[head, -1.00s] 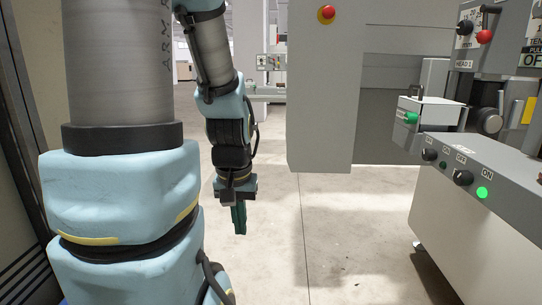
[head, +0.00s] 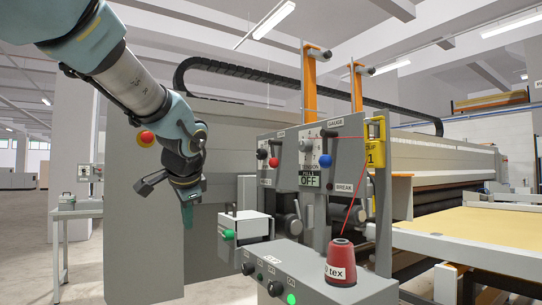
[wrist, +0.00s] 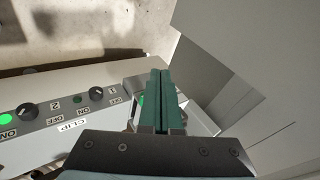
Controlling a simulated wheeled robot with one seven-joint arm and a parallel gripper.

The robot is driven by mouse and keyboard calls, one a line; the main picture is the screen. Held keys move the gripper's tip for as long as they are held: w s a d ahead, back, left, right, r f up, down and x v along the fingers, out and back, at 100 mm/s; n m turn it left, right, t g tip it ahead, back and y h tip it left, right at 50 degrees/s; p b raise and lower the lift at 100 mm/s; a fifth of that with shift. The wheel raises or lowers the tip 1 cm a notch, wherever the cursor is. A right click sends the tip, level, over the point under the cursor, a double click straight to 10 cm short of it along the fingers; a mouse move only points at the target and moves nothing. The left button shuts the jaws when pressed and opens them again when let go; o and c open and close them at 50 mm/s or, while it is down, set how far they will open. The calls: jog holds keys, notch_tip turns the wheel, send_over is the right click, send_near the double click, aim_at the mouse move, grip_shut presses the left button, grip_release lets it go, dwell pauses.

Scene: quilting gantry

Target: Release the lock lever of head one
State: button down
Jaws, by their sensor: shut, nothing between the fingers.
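Head one appears to be the left grey plate (head: 267,146) of the machine in the head view. A red ball knob (head: 274,162) sits on it, apparently the end of its lock lever; the lever's arm and exact position are too small to tell. A dark dial (head: 262,154) is close to the knob. My gripper (head: 187,203) hangs in the air to the left of head one, apart from it, fingers pointing down. Its green fingers (wrist: 160,72) are together and empty in the wrist view. The wrist view does not show the red knob.
A neighbouring plate (head: 330,150) carries a blue knob (head: 325,160). A white box (head: 245,226) with a green button stands below my gripper's right. A console (head: 305,280) holds switches and a red thread cone (head: 341,262). A grey cabinet (head: 145,235) stands left.

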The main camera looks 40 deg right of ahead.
jog(key=s+d+r+m+t+h, duration=0.25)
jog(key=s+d+r+m, duration=0.3)
jog(key=d+r, duration=0.65)
jog(key=m+h, duration=0.3)
send_near(273, 157)
jog(key=shift+y, duration=0.25)
jog(key=p+x, duration=0.1)
jog(key=x, duration=0.1)
jog(key=p+x, duration=0.1)
jog(key=x, duration=0.1)
jog(key=p+x, duration=0.1)
jog(key=x, duration=0.1)
jog(key=shift+d+r, duration=0.2)
jog(key=shift+d, duration=0.05)
jog(key=shift+w, duration=0.1)
jog(key=shift+f+t+b, duration=0.2)
jog(key=shift+t+b, duration=0.05)
jog(key=shift+b, duration=0.15)
jog(key=shift+w+d+f+b, duration=0.1)
jog(key=shift+f+b, duration=0.1)
jog(key=shift+b, duration=0.25)
jog(key=shift+w+d+f+b, duration=0.1)
jog(key=shift+w+f+b, duration=0.1)
jog(key=shift+b, duration=0.9)
jog(key=shift+w+r+t+b, duration=0.15)
jog(key=shift+w+t+b, duration=0.1)
jog(key=shift+t+b, duration=0.25)
